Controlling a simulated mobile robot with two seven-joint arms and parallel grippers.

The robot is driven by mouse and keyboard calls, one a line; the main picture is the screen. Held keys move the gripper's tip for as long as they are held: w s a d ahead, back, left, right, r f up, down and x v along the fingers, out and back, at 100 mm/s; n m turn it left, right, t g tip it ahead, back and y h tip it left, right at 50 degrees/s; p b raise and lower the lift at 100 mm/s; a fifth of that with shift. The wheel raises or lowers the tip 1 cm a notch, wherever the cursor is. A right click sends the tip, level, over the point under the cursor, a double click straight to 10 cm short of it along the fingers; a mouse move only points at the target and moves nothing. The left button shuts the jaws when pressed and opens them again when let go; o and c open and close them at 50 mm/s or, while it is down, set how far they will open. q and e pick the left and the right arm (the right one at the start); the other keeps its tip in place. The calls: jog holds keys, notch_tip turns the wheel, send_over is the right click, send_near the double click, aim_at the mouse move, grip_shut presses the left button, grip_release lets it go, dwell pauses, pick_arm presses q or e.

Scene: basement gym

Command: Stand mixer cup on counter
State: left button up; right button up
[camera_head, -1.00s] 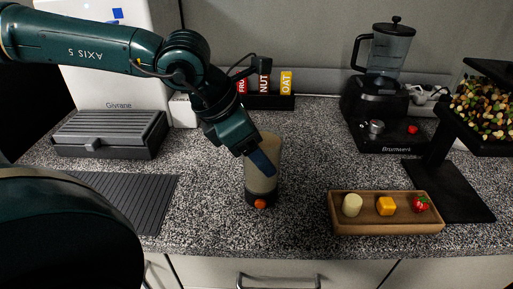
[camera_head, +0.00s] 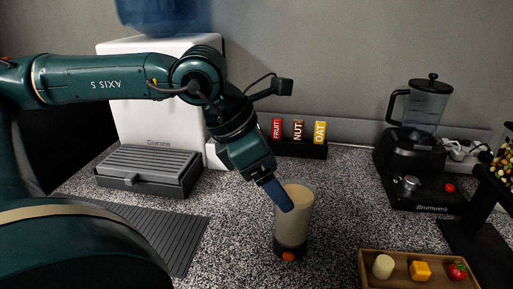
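The mixer cup (camera_head: 297,223) is a clear cup of beige liquid with a dark base and an orange button at its front. It looks upright on the speckled counter (camera_head: 235,235). My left gripper (camera_head: 279,194) comes down from the upper left at a slant. Its blue finger overlaps the upper left side of the cup, near the rim. Only one finger shows clearly, so whether it touches or grips the cup cannot be told. My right gripper is not in view.
A wooden tray (camera_head: 405,284) with a banana piece, an orange cube and a strawberry lies at the front right. A blender (camera_head: 422,150) stands at the back right. A dark box holds packets (camera_head: 298,131) behind the cup. A black dispenser stand (camera_head: 478,240) is at the right edge.

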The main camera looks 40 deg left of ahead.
pick_arm(q)
jog(key=shift+v, duration=2.8)
